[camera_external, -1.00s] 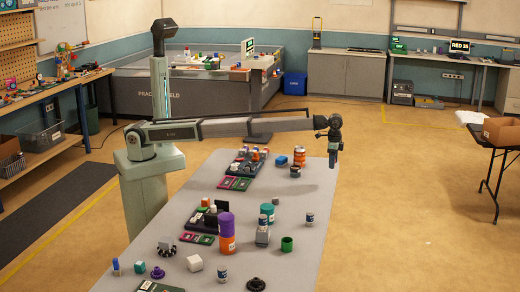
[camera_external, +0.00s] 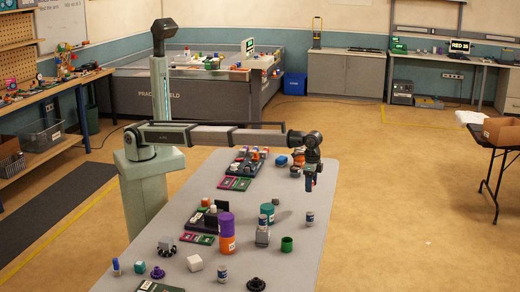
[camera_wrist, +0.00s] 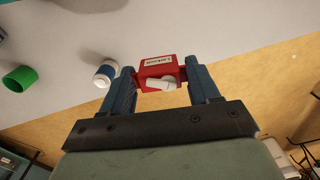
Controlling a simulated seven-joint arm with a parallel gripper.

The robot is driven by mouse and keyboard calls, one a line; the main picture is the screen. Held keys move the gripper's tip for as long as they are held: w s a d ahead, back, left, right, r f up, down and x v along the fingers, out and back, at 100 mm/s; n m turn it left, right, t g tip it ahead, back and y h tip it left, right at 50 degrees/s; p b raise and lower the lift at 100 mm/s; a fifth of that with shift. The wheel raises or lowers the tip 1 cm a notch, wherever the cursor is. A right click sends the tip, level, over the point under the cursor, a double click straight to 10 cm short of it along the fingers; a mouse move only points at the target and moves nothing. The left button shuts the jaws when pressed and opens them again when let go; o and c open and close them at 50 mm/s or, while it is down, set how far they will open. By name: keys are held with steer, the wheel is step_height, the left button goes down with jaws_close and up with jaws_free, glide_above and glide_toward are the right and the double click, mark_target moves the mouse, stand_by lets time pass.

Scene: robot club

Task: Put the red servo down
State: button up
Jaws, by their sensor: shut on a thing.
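The red servo (camera_wrist: 155,67), with a white label and a white horn, is between the two blue fingers of my gripper (camera_wrist: 162,80) in the wrist view. The fingers are shut on its sides. In the external view my gripper (camera_external: 311,182) hangs down in the air near the right edge of the grey table (camera_external: 258,276); the servo is small and hard to make out there. In the wrist view, the table edge runs diagonally behind the servo.
A small white and blue bottle (camera_external: 310,218) and a green cup (camera_external: 287,244) stand near the right edge. A teal cylinder (camera_external: 267,213) and an orange and purple stack (camera_external: 226,232) are farther left. Bare table lies between several of these objects.

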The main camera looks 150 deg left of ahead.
steer(key=shift+f+n, duration=0.1)
steer(key=shift+n, duration=0.9)
steer(key=shift+f, duration=4.9)
steer(key=shift+f, duration=0.15)
steer(key=o, duration=1)
steer(key=shift+o, duration=0.2)
step_height(320, 180, up, 12)
steer(key=shift+r, duration=0.15)
